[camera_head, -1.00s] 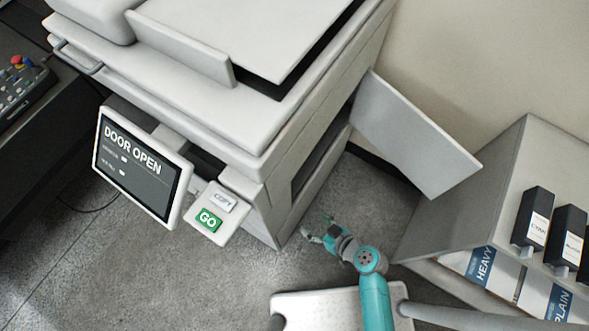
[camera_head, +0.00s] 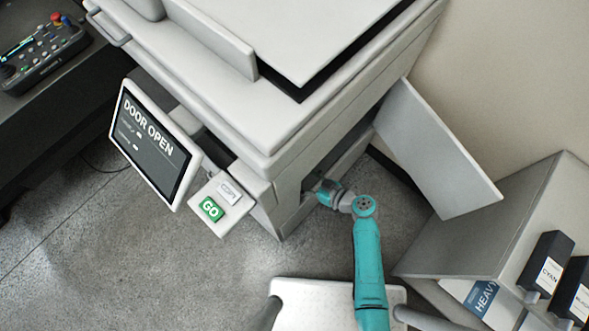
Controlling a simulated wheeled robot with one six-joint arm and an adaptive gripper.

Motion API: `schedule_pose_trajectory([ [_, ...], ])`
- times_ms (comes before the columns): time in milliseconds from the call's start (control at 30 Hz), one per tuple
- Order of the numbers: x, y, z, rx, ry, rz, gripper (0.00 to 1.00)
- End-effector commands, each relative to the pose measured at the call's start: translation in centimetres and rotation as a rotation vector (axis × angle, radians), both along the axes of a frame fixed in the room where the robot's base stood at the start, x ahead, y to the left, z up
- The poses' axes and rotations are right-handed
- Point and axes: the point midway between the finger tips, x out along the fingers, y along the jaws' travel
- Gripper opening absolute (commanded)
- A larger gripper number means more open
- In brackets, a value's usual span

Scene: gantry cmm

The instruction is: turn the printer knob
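The printer (camera_head: 230,100) is a large light-grey machine at the top middle of the head view. Its side door (camera_head: 437,150) stands open to the right, and its screen (camera_head: 154,146) reads "DOOR OPEN". My teal arm reaches up to the printer's open side. My wrist is at the opening's lower front part, and my gripper's fingers are hidden inside or behind the printer's edge. I cannot see the knob, nor whether the gripper touches anything.
A shelf unit (camera_head: 540,215) with black cartridges stands at the right, close to the open door. A dark desk with a control box (camera_head: 45,55) is at the upper left. Grey floor is clear at the lower left.

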Motion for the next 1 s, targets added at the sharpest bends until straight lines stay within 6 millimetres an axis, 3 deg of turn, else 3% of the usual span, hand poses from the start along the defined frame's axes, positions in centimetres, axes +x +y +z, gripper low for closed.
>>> schedule_pose_trajectory([
  [300, 2.0, 3.3, -1.6, 0.0, 0.0, 0.001, 0.72],
  [700, 2.4, 3.9, -1.8, 0.0, 0.001, -0.001, 0.72],
  [733, 2.4, 3.9, -1.8, 0.0, 0.0, -0.001, 0.69],
  [967, 2.4, 3.9, -1.8, 0.0, 0.0, -0.001, 0.12],
  [1000, 2.4, 3.9, -1.8, 0.0, 0.0, -0.001, 0.12],
])
